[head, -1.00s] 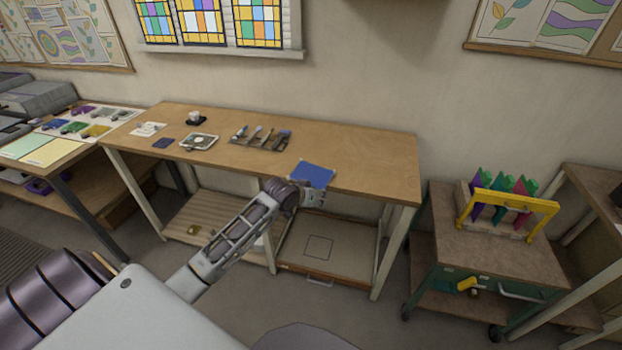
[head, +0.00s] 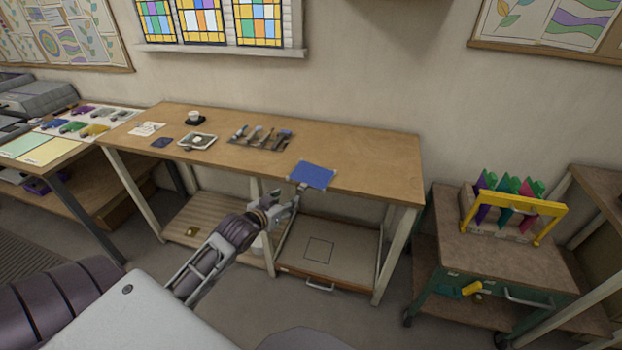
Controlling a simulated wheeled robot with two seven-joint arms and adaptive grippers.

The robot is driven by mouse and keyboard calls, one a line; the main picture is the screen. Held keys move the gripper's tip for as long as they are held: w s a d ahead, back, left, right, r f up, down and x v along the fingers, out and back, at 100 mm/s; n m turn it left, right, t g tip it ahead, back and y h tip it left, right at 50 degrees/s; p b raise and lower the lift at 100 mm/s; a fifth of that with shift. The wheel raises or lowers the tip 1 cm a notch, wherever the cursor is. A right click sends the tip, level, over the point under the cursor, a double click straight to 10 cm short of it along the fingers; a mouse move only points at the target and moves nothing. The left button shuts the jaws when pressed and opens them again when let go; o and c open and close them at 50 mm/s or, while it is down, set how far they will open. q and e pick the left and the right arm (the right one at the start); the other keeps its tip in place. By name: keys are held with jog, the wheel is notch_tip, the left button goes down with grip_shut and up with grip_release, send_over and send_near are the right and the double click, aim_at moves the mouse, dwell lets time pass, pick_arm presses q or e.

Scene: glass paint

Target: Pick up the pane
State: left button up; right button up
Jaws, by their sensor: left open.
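A flat blue pane (head: 312,175) lies on the wooden workbench (head: 375,165) at its front edge, right of the middle. My left gripper (head: 296,194) is just in front of the bench edge, at the near left corner of the pane. It is open, and its fingertips are small and partly merge with the bench edge. I cannot tell whether they touch the pane. My right gripper is not in view.
Brushes and tools (head: 262,137) lie on a dark mat left of the pane. A cup (head: 194,116) stands farther left. A cart (head: 490,250) at the right carries a yellow-framed rack (head: 512,203) with coloured panes. The bench's right end is clear.

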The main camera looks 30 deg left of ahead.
pick_arm(q)
jog(key=shift+s+r, duration=0.1)
jog(key=shift+s, duration=0.05)
dwell(0.3)
send_near(301, 188)
jog(key=shift+x, duration=1.9)
jog(key=shift+w+d, duration=0.25)
jog(key=shift+w, duration=0.05)
jog(key=shift+a+x, duration=0.1)
jog(key=shift+x, duration=0.65)
jog(key=shift+a+x, duration=0.15)
jog(key=shift+x, duration=1.75)
jog(key=shift+s, duration=0.15)
grip_shut()
